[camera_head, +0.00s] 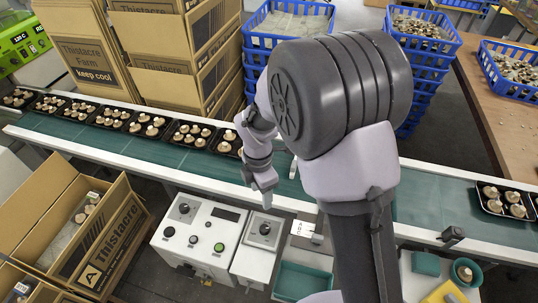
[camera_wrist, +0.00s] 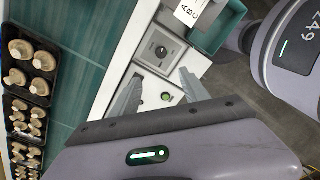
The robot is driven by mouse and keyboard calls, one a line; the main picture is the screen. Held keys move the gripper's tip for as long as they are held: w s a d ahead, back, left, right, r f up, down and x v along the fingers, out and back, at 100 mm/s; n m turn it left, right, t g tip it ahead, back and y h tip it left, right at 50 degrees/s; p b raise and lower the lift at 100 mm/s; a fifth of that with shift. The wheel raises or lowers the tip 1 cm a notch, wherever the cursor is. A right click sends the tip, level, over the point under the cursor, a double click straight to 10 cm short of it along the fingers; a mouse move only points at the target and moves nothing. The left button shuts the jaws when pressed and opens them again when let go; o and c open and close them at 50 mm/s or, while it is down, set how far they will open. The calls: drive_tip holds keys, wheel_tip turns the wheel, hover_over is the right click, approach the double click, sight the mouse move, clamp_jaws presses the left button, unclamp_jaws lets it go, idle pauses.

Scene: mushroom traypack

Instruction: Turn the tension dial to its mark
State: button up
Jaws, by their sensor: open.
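One dial (camera_head: 265,228) sits on the narrow right-hand control box (camera_head: 253,262), and another dial (camera_head: 184,208) sits on the wider white control box (camera_head: 203,238). Labels and marks are too small to read, so I cannot tell which is named tension. My gripper (camera_head: 266,198) hangs just behind the narrow box's dial, above the conveyor's front rail. In the wrist view my gripper (camera_wrist: 160,88) is open and empty, its fingers apart. A dial (camera_wrist: 161,51) on a grey panel shows beyond the fingertips, not between them.
A green conveyor (camera_head: 425,205) carries several black trays of mushrooms. An ABC card (camera_head: 303,228) and a teal bin (camera_head: 302,280) stand right of the boxes. An open carton (camera_head: 120,235) stands at left. Stacked blue crates (camera_head: 285,22) stand behind the conveyor.

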sight(265, 227)
drive_tip(key=shift+n, duration=0.7)
drive_tip(key=f+b, duration=0.2)
drive_tip(key=f, duration=0.4)
drive_tip(key=f+b, duration=0.2)
drive_tip(key=f, duration=0.5)
drive_tip(key=f+b, duration=0.2)
drive_tip(key=f, duration=0.4)
drive_tip(key=shift+s+d+f+b, duration=0.3)
drive_tip(key=shift+s+f+b, duration=0.05)
clamp_jaws()
